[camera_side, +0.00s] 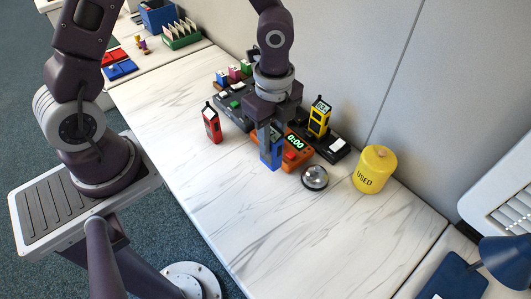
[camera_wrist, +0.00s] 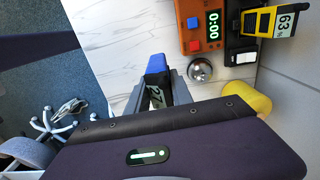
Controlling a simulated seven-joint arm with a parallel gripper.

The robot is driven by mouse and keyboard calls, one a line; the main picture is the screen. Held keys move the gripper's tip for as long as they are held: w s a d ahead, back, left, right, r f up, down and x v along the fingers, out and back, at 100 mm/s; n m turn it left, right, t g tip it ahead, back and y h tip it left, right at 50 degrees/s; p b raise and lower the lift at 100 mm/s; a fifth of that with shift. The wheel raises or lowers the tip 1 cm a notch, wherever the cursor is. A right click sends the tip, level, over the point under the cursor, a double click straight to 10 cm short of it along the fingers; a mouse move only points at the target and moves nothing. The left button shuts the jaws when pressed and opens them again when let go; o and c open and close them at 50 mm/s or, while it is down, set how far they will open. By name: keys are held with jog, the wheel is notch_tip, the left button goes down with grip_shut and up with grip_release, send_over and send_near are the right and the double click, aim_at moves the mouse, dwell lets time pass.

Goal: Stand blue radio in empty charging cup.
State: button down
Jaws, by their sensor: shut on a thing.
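My gripper (camera_side: 271,137) is shut on the blue radio (camera_side: 271,157), which hangs upright below the fingers, in front of the orange timer. Whether its lower end touches the table is unclear. In the wrist view the blue radio (camera_wrist: 157,66) sits between the two fingers (camera_wrist: 158,88), a label reading "27" partly covered. A yellow radio (camera_side: 319,117) stands in the black charger (camera_side: 325,146) behind the timer; its display reads 63 in the wrist view (camera_wrist: 275,21). A red radio (camera_side: 212,126) stands on the table to the left. I cannot make out an empty cup clearly.
The orange timer (camera_side: 296,153) reads 0:00. A silver bell (camera_side: 314,178) and a yellow canister marked USED (camera_side: 375,170) stand to the right. A dark device (camera_side: 232,104) and small coloured items (camera_side: 234,73) are behind. The front of the white table (camera_side: 250,215) is clear.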

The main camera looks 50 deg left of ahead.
jog(key=w+a+f, duration=0.1)
jog(key=w+a, duration=0.5)
jog(key=w, duration=0.5)
jog(key=w+a, duration=0.7)
jog(key=w, duration=0.4)
jog(key=shift+s+d+f, duration=0.1)
jog(key=shift+s+f, duration=0.05)
jog(key=shift+f, duration=2.75)
jog(key=shift+f, duration=0.6)
jog(key=c, duration=1.4)
grip_release()
notch_tip(320, 180, up, 11)
